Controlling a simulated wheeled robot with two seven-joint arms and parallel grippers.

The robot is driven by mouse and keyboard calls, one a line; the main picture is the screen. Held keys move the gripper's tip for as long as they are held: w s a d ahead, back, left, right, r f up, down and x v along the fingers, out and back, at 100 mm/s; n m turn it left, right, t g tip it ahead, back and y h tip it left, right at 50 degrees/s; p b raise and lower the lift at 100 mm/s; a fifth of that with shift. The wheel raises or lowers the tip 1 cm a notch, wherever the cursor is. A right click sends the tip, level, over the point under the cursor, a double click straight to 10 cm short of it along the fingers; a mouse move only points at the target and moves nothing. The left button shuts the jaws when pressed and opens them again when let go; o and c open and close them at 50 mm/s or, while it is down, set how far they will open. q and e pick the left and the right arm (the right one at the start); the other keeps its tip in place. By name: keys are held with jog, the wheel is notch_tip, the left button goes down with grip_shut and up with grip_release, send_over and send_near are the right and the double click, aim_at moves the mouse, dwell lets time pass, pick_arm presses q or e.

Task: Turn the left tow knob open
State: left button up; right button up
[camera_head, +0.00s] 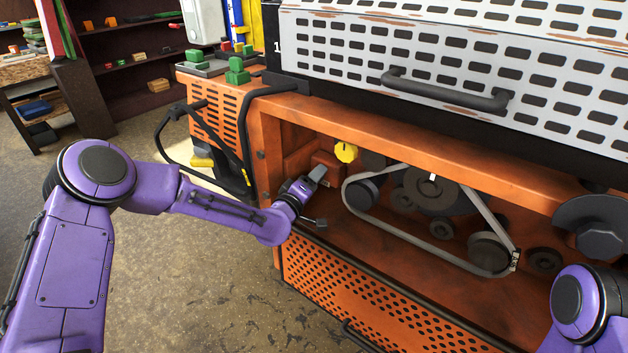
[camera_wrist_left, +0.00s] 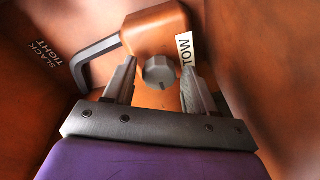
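The tow knob (camera_wrist_left: 159,72) is a small grey round knob on an orange housing (camera_wrist_left: 157,28), beside a white label reading TOW (camera_wrist_left: 186,49). In the left wrist view it sits between the two fingers of my left gripper (camera_wrist_left: 158,82), with a gap showing on each side. The gripper is open. In the head view my left gripper (camera_head: 314,184) reaches into the orange bay in front of the orange housing (camera_head: 326,160); the knob is hidden there. My right arm shows at the lower right, but its gripper is out of view.
A yellow knob (camera_head: 346,152) is just above and right of my gripper. A belt (camera_head: 400,228) runs around pulleys to the right. A dark bent handle (camera_wrist_left: 95,50) curves beside the housing, near SLACK/TIGHT lettering (camera_wrist_left: 50,64). Orange bay walls stand close around the gripper.

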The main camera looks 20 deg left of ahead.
pick_arm(q)
jog(key=v, duration=1)
jog(key=shift+s+b, duration=0.3)
jog(key=shift+a, duration=0.1)
